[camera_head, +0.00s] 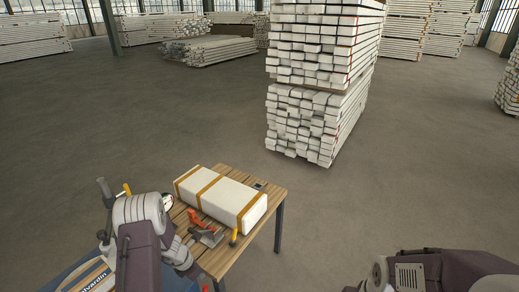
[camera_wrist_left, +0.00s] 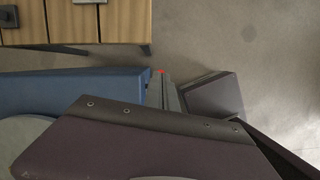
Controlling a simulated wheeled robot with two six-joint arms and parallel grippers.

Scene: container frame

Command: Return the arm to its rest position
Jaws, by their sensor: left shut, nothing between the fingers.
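My left arm comes in at the lower left of the head view, folded, with its grey joints and dark purple link in front of the work table (camera_head: 257,208). The dark grey parts that look like my left gripper (camera_head: 106,204) are at the left of these joints, beside the table. The gripper is shut and empty, apart from the things on the table. Its fingers cannot be made out clearly in the left wrist view. That view shows the table (camera_wrist_left: 122,22) at upper left and bare floor at right. My right gripper is out of view; only my right arm shows at lower right.
A white parcel with brown bands (camera_head: 220,194) lies on the table. Near it are a red-and-grey tool (camera_head: 207,235) and a yellow handle (camera_head: 235,238). A blue box (camera_head: 65,279) is at lower left. A timber stack (camera_head: 312,118) stands beyond; the floor between is clear.

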